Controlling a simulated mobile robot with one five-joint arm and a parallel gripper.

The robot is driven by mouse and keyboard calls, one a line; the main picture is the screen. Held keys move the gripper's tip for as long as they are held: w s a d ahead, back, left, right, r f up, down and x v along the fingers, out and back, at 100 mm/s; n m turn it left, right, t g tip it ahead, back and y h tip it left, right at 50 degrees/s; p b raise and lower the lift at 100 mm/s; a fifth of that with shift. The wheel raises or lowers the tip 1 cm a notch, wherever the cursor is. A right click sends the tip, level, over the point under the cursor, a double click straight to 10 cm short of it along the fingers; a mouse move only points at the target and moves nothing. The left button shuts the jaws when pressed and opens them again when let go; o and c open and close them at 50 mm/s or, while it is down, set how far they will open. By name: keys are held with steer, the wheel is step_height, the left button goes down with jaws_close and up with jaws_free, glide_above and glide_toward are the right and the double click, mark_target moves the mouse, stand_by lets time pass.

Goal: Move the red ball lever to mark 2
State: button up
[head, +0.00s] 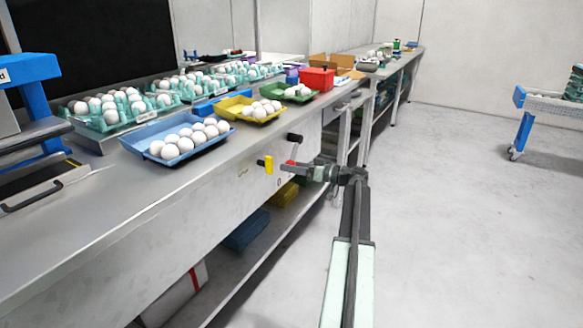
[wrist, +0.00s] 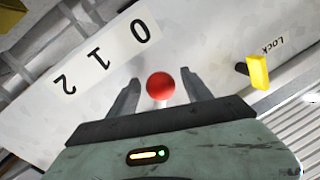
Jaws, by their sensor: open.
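The red ball lever (wrist: 160,86) shows its ball in the wrist view, between the two open fingers of my gripper (wrist: 163,92). I cannot tell whether the fingers touch it. A white label strip (wrist: 100,55) with the numbers 0, 1 and 2 lies beyond the fingers, 0 at upper right and mark 2 (wrist: 68,84) at lower left. The ball is close to the 0 end. In the head view my gripper (head: 285,168) reaches the front panel of the bench, and a bit of the red ball (head: 291,163) shows there.
A yellow handle (wrist: 258,71) sits right of the ball, beside the word "Lock"; it also shows in the head view (head: 269,165). A black knob (head: 295,138) juts out above my gripper. Egg trays stand on the steel bench (head: 120,190).

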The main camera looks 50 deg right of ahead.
steer(key=shift+w+a, duration=0.15)
steer(key=shift+w, duration=0.15)
jaws_close()
stand_by(1.3)
